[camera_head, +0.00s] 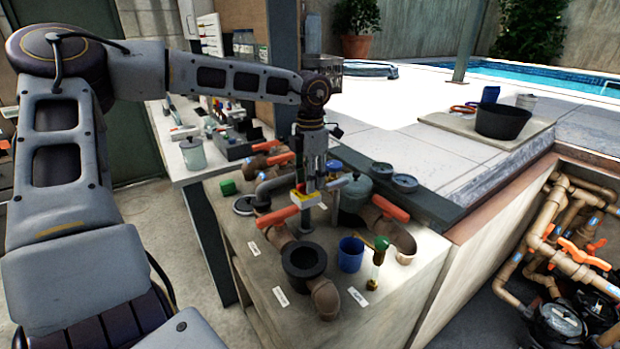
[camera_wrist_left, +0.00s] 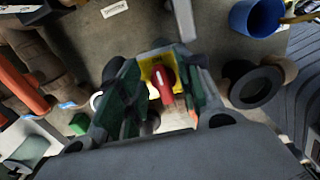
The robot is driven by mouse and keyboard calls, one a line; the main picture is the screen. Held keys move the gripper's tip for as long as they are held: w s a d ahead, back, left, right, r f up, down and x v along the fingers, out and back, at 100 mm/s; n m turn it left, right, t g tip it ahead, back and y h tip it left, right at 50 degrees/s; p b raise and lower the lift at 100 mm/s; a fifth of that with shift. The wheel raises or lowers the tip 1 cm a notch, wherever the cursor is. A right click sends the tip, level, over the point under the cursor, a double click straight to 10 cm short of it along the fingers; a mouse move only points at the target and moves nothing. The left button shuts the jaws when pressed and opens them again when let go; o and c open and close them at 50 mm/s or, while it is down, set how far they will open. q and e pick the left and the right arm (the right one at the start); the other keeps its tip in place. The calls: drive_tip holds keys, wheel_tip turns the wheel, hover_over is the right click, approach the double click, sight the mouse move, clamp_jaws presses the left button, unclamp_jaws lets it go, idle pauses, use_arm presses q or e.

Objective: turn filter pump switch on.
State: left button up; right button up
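The filter pump switch shows in the left wrist view as a red lever (camera_wrist_left: 162,84) on a yellow plate (camera_wrist_left: 157,62). In the head view the yellow plate (camera_head: 304,199) shows just below my left gripper, among the pipes on the bench, and the lever is mostly hidden there. My left gripper (camera_head: 312,186) points down over the switch. In the left wrist view its green-padded fingers (camera_wrist_left: 158,88) stand apart on either side of the red lever. I cannot tell whether a finger touches it. My right gripper is not in view.
Orange-handled pipe valves (camera_head: 390,208), a black pipe collar (camera_head: 304,262), a blue cup (camera_head: 351,254) and a green-topped tube (camera_head: 379,258) crowd the bench (camera_head: 395,300). A black tub (camera_head: 502,122) stands at the back right. A pit with pipes (camera_head: 560,245) lies at right.

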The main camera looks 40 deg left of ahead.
use_arm(q)
drive_tip(key=shift+r, duration=0.1)
wheel_tip(320, 180, up, 12)
idle(1.0)
drive_tip(key=shift+f, duration=0.2)
idle(0.4)
